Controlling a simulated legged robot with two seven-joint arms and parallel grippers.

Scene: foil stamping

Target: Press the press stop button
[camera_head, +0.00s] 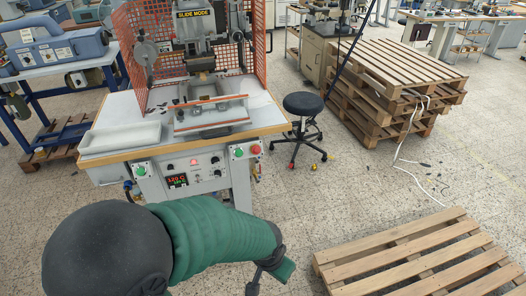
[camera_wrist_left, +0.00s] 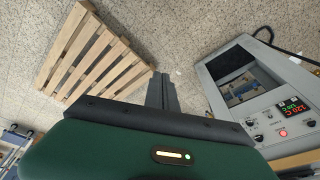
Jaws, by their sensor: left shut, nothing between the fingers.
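The foil stamping press (camera_head: 205,60) stands on a wood-edged bench. Its front panel (camera_head: 217,172) has a red round button (camera_head: 256,149) at the right end beside a green button (camera_head: 238,152). A small red lit control (camera_head: 194,162) sits near the panel's middle; a similar red one shows in the left wrist view (camera_wrist_left: 284,133). No label marking the stop button is readable. My left gripper (camera_head: 254,284) is low in front of the bench, apart from the panel. Its fingers (camera_wrist_left: 163,88) are shut and empty, pointing over the floor. My right gripper is not in view.
A wooden pallet (camera_head: 425,262) lies at the front right; stacked pallets (camera_head: 385,85) stand behind. A black stool (camera_head: 303,104) is right of the bench. A pale tray (camera_head: 122,137) and orange mesh guard (camera_head: 133,45) are on the bench. Floor between bench and front pallet is mostly clear.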

